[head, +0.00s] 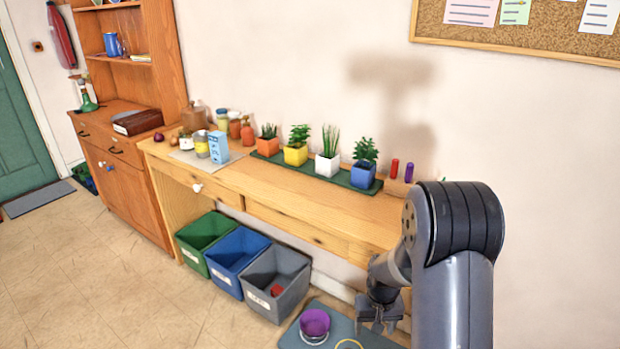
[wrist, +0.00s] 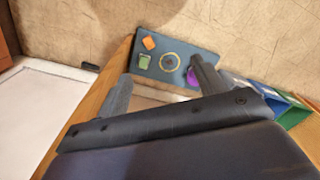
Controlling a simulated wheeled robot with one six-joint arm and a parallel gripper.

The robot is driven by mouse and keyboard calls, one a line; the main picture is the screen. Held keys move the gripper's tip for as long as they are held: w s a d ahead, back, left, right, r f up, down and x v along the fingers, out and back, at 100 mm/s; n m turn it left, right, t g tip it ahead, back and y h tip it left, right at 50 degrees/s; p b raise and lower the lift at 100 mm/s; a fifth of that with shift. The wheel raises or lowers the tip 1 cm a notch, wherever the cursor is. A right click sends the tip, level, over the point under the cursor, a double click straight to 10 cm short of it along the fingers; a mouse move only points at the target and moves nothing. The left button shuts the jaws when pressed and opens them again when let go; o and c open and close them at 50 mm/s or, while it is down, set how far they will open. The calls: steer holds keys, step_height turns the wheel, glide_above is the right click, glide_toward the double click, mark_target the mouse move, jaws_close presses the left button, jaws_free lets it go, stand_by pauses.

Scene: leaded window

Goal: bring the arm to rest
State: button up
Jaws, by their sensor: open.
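My gripper (head: 378,314) hangs low in front of the wooden bench's right part in the head view, above the blue-grey mat on the floor. In the wrist view its two fingers (wrist: 162,80) stand apart with nothing between them. The arm is bent, with its big grey elbow at the right of the head view. Part of the mat and the bench's right end are hidden behind the arm.
Potted plants line the bench (head: 300,200).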

steer(key=r, duration=0.1)
steer(key=s+r+p, duration=0.1)
steer(key=r, duration=0.1)
steer(key=s+a+r+p, duration=0.1)
steer(key=shift+r, duration=0.3)
